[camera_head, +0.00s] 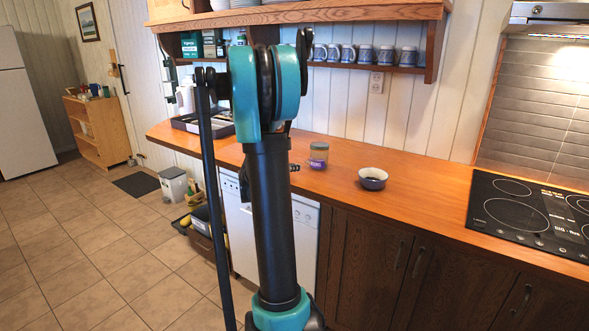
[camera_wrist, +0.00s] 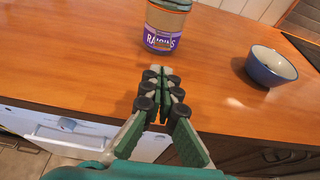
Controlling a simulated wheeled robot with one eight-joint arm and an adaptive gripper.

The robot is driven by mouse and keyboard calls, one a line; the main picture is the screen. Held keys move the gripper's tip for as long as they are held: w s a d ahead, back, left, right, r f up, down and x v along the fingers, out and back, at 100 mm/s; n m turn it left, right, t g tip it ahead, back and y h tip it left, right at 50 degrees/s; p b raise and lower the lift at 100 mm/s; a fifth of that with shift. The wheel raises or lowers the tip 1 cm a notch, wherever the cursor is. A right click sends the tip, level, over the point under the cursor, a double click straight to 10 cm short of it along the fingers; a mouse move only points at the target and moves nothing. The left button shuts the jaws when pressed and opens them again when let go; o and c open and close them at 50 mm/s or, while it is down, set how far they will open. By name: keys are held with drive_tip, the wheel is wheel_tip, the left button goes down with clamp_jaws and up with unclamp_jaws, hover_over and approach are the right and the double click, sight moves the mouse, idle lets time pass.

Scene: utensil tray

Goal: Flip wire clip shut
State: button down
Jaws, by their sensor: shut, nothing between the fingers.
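A glass jar with a purple label reading "RAISINS" (camera_wrist: 165,22) stands upright on the wooden counter. In the head view the jar (camera_head: 318,153) is just right of my arm. Its top is cut off in the wrist view, and I cannot make out the wire clip in either view. My gripper (camera_wrist: 160,75) is shut and empty, with its fingertips pointing toward the jar's front and a gap between. In the head view only a small dark part of my gripper (camera_head: 295,167) shows beside my arm, left of the jar.
A blue and white bowl (camera_wrist: 271,66) stands on the counter (camera_head: 425,190) right of the jar. A black cooktop (camera_head: 520,212) is further right. A dark tray (camera_head: 190,124) lies at the counter's left end. A shelf with several mugs (camera_head: 364,53) hangs above. Counter between gripper and jar is clear.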

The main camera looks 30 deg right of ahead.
sight(308, 162)
drive_tip(key=x, duration=0.7)
drive_tip(key=shift+d, duration=0.1)
